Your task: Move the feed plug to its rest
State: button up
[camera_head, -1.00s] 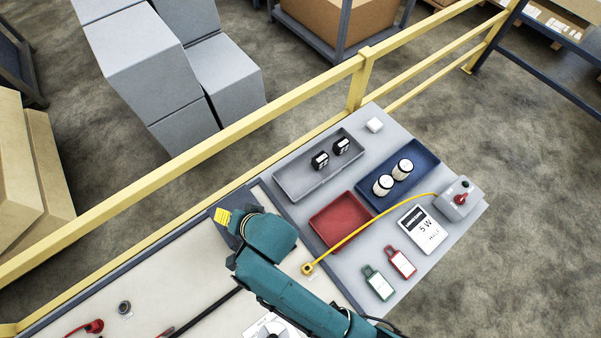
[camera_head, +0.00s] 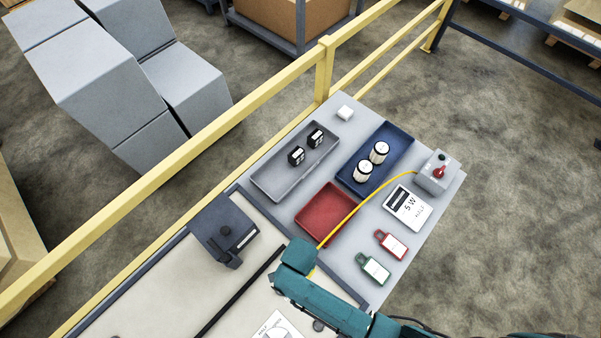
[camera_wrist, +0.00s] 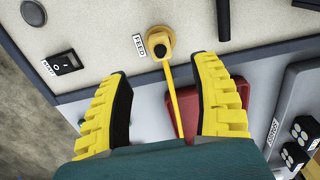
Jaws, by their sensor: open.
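The feed plug (camera_wrist: 160,43) is a yellow round-bodied plug with a dark centre, seated on the cream panel beside the FEED label in the wrist view. Its yellow cable (camera_wrist: 173,100) runs back between my fingers; in the head view the cable (camera_head: 345,218) arcs to a grey box (camera_head: 437,173) with a red knob. My gripper (camera_wrist: 162,68) is open, its yellow fingers apart on either side of the cable, with the plug just beyond the tips and not gripped. In the head view my arm hides the plug and fingers. I cannot tell which fixture is the plug's rest.
The side shelf holds a red tray (camera_head: 327,212), a blue tray (camera_head: 390,138) with two white cylinders, a grey tray (camera_head: 270,185) with two black parts, and red (camera_head: 391,245) and green (camera_head: 373,269) tags. A dark block (camera_head: 224,232) stands on the panel. A yellow rail (camera_head: 200,155) runs behind.

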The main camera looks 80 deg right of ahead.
notch_tip(320, 180, down, 9)
jog(key=b, duration=0.7)
jog(key=shift+b, duration=0.3)
jog(key=shift+r+p, duration=0.1)
jog(key=shift+p, duration=0.55)
jog(key=shift+c, duration=0.3)
grip_shut()
dwell(0.3)
jog(key=shift+r+p, duration=3)
jog(key=shift+p, duration=0.35)
